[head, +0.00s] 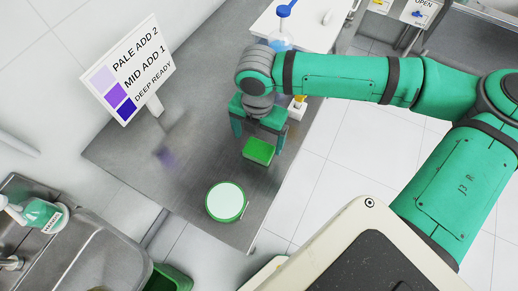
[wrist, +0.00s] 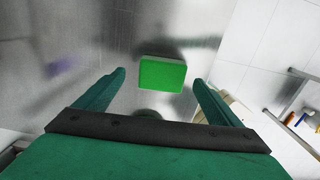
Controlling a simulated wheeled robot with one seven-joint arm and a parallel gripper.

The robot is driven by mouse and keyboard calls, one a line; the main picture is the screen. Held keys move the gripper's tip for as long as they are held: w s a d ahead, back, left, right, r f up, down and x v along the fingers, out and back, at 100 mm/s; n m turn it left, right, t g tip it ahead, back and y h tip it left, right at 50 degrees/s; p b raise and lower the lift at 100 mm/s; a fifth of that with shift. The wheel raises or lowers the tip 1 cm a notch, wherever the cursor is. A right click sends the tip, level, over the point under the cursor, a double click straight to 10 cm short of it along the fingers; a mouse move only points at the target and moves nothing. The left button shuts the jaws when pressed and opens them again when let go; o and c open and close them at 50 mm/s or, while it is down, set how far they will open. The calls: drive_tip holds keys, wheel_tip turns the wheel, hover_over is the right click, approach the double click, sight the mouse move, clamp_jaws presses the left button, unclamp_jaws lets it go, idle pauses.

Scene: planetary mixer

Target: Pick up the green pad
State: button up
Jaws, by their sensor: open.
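The green pad (head: 259,151) is a small bright green rectangular block on the grey metal counter in the head view. In the wrist view the pad (wrist: 162,73) shows ahead of the fingers, between their lines. My gripper (head: 257,143) is open and empty, pointing down, with its fingers spread around the region of the pad. In the wrist view my gripper's two fingers (wrist: 158,77) stand apart to the left and right of the pad. I cannot tell the exact height of the fingertips above the counter.
A round white disc with a green rim (head: 226,201) lies near the counter's front end. A sign (head: 127,72) with purple swatches stands at the left. A sink (head: 90,255) is at lower left. A white surface with a blue-topped item (head: 284,10) is behind.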

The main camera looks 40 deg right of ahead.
sight(259, 149)
drive_tip(key=f, duration=0.4)
drive_tip(key=shift+s+a+f, duration=0.15)
drive_tip(key=shift+s, duration=0.2)
drive_tip(key=shift+f, duration=0.4)
drive_tip(key=c, duration=1.1)
